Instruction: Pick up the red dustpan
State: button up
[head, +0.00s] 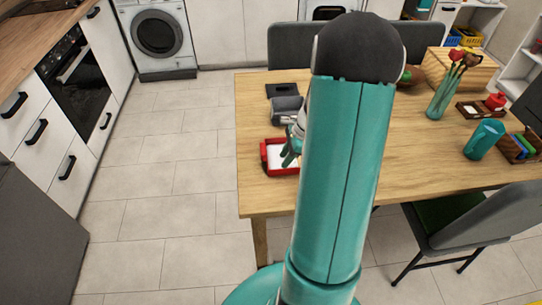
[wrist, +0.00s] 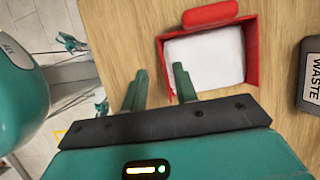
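The red dustpan (head: 264,158) lies on the wooden table near its left edge in the head view. In the wrist view it is a shallow red tray with a white inside and a thick red grip (wrist: 210,14) on its far side. My gripper (wrist: 160,70) is open, with a gap between its two green fingers. The right finger overlaps the dustpan's left wall in the picture, and the left finger is over bare wood. I cannot tell whether either finger touches.
A dark grey box labelled WASTE (wrist: 310,85) stands close to the dustpan; it also shows in the head view (head: 287,108). A flat black item (head: 283,90) lies behind it. Chairs surround the table.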

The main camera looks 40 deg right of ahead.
jog(key=x, duration=0.7)
jog(key=shift+w+d, duration=0.1)
jog(key=shift+w, duration=0.05)
grip_shut()
